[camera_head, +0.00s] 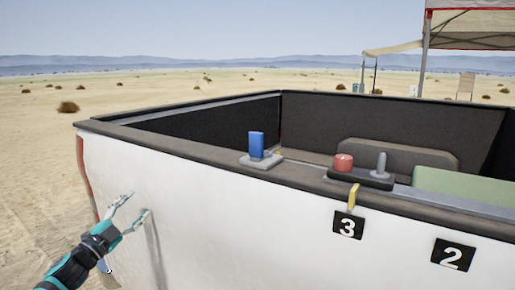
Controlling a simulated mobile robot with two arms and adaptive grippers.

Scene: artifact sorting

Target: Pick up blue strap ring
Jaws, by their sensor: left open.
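A blue upright block-like piece (257,145) stands on a small grey base on the truck bed's dark rim. It is the clearest blue thing in view; I cannot make out a ring shape on it. A small blue patch (104,266) also shows low beside my left wrist, too small to identify. My left gripper (139,204) is open and empty in front of the white truck side, left of and below the blue piece, well apart from it. Its fingers point up and right. My right gripper is not in view.
The truck's white side panel (230,215) and dark rim stand before me. On the rim are a red knob (343,162) and a grey peg (381,163) on a dark base.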

